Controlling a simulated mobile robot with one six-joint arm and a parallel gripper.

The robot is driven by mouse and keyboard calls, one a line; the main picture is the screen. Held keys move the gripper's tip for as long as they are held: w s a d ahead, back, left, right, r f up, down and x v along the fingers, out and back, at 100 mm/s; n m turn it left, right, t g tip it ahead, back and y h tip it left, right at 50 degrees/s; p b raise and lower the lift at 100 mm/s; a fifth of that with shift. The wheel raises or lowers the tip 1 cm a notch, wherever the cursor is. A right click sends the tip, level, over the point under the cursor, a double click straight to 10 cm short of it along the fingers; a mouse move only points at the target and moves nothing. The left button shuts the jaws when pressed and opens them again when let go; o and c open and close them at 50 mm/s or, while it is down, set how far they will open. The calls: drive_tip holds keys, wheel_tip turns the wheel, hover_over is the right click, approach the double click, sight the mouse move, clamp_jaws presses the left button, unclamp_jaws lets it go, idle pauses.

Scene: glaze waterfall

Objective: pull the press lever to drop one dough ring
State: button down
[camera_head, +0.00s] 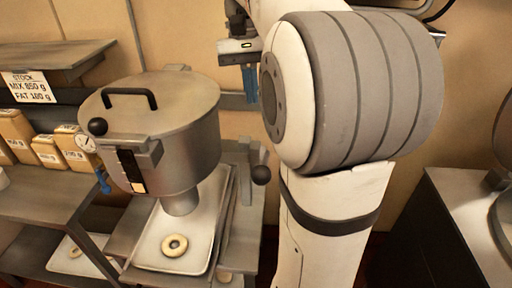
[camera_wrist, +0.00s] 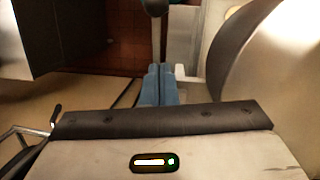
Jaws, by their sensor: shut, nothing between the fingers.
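The dough press (camera_head: 165,140) is a grey metal drum with a lidded top and a spout underneath. One pale dough ring (camera_head: 174,245) lies on the tray (camera_head: 205,225) below the spout. A lever with a dark ball knob (camera_head: 261,174) stands at the press's right side; another black ball (camera_head: 98,126) is at its left front. My gripper (camera_head: 250,101) has blue fingers, is shut and empty, and hangs above and behind the right knob. In the wrist view the closed fingers (camera_wrist: 159,68) point towards a rod with a dark ball (camera_wrist: 155,6); contact cannot be told.
A shelf at left holds several labelled packages (camera_head: 48,151) beneath a stock sign (camera_head: 29,87). A grey counter (camera_head: 455,205) stands at right. The wall (camera_head: 90,20) is close behind. My arm hides much of the middle.

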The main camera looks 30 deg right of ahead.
drive_tip(key=s+a+x, duration=0.1)
drive_tip(key=s+x, duration=0.1)
drive_tip(key=x, duration=1)
drive_tip(key=shift+s+a, duration=0.2)
drive_tip(key=shift+s, duration=0.15)
drive_tip(key=shift+r, duration=0.2)
